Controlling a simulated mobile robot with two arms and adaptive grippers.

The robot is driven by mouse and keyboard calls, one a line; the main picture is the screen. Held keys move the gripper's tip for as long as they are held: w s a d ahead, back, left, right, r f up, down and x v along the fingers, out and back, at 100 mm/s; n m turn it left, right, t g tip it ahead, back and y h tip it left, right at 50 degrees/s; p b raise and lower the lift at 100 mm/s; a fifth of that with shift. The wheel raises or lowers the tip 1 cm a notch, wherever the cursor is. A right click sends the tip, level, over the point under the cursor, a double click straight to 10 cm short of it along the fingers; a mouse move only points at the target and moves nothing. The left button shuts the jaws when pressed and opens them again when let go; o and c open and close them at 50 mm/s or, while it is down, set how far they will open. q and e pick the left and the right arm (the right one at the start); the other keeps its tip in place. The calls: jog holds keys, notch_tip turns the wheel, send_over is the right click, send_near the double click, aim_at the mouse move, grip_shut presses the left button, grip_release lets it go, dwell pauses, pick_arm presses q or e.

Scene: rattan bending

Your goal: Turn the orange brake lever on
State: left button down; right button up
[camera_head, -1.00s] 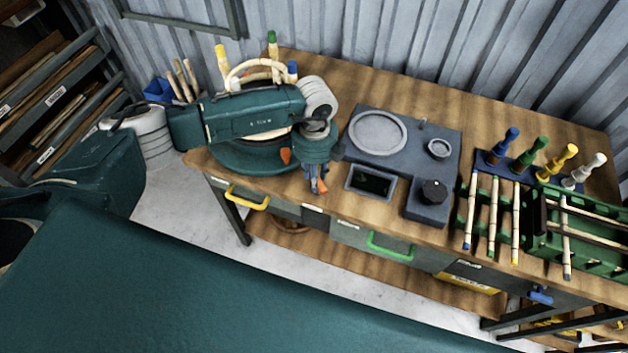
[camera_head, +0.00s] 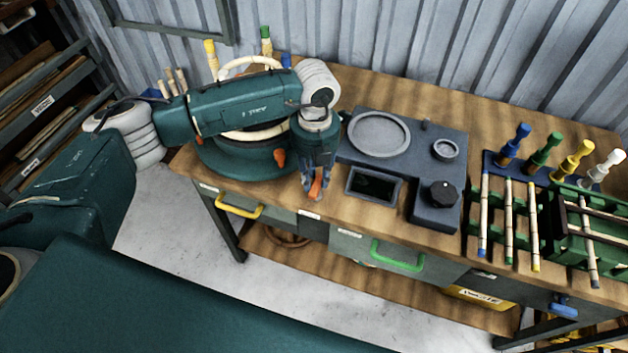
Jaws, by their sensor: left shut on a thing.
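My left arm comes in from the left over a round dark green device (camera_head: 225,165) with pale rattan looped on top. My left gripper (camera_head: 315,188) hangs at the table's front edge, to the right of this device. Its fingers are shut on an orange piece, which shows between them and looks like the orange brake lever (camera_head: 316,188). A second orange piece (camera_head: 280,159) stands out from the front of the round device, just left of the gripper. My arm hides much of the device. My right gripper is out of view.
A dark grey panel unit (camera_head: 390,140) with a round plate, a small screen and a black knob is right of the gripper. Farther right stand coloured-handled tools (camera_head: 545,150), rattan sticks (camera_head: 508,220) and a green crate (camera_head: 570,235). Yellow (camera_head: 238,207) and green (camera_head: 397,260) drawer handles are below.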

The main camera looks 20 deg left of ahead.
aim_at(315, 181)
pick_arm(q)
jog(key=shift+m, duration=0.4)
jog(key=c, duration=1.4)
grip_release()
notch_tip(315, 181, up, 12)
jog(key=shift+r, duration=0.1)
